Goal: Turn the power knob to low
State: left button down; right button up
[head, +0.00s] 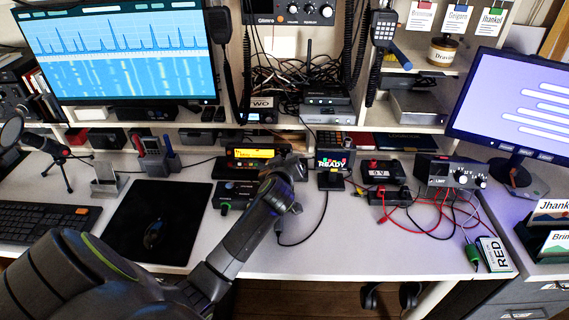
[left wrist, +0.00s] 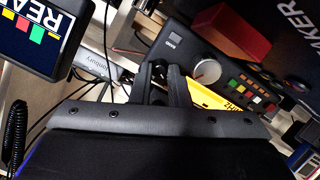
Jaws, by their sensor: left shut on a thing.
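A black radio with a lit yellow display (head: 252,154) stands at the back middle of the desk. My left gripper (head: 290,165) is at the radio's right end, its arm crossing the desk from the lower left. In the left wrist view, my left gripper (left wrist: 165,82) has its black fingers close together beside the tilted yellow display (left wrist: 212,98). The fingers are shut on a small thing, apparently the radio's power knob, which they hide. Its setting cannot be read. My right gripper is not in view.
A small READY screen (head: 333,161) stands right of my gripper. Cables, a black mat (head: 150,240) and a power supply (head: 448,172) lie around.

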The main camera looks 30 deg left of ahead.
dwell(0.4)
pick_arm(q)
jog(key=c, duration=1.4)
grip_release()
jog(key=shift+s, duration=0.1)
jog(key=v, duration=1.7)
jog(key=shift+s, duration=0.15)
